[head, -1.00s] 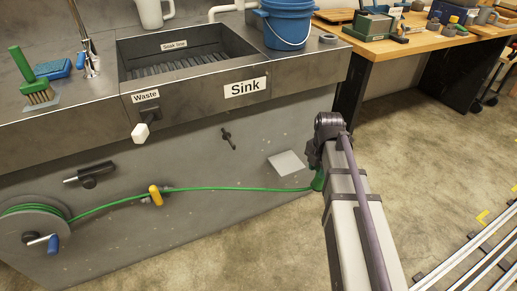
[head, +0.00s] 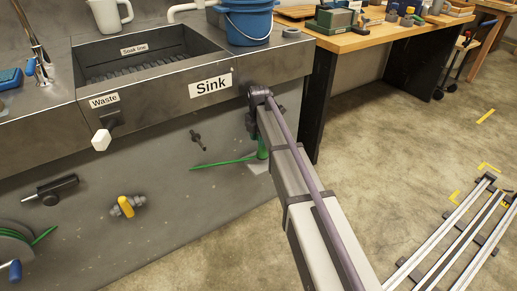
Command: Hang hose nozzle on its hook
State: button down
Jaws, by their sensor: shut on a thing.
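The green hose nozzle (head: 263,148) is at the end of my arm, in front of the grey sink front. My gripper (head: 262,136) is shut on it, though my arm hides most of the jaws. A short length of green hose (head: 225,162) runs left from the nozzle. A small dark peg, likely the hook (head: 198,139), sticks out of the sink front, left of the nozzle and apart from it.
The hose reel (head: 14,250) is at the lower left. A yellow-handled valve (head: 125,206), a dark fitting (head: 52,190) and the white-knobbed Waste handle (head: 101,139) project from the sink front.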

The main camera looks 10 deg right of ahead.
aim_at(259, 156)
jog(key=shift+w+f+b, duration=0.15)
jog(key=shift+f+b, duration=1.8)
jog(key=c, duration=0.8)
grip_release()
jog(key=r+p, duration=0.8)
jog(key=shift+w, duration=0.2)
jog(key=shift+s+f, duration=0.15)
jog(key=s+d+m, duration=0.1)
jog(key=s+m, duration=2.4)
jog(key=s, duration=0.5)
notch_tip(259, 156, up, 33)
jog(key=p, duration=3.2)
jog(key=shift+p, duration=0.4)
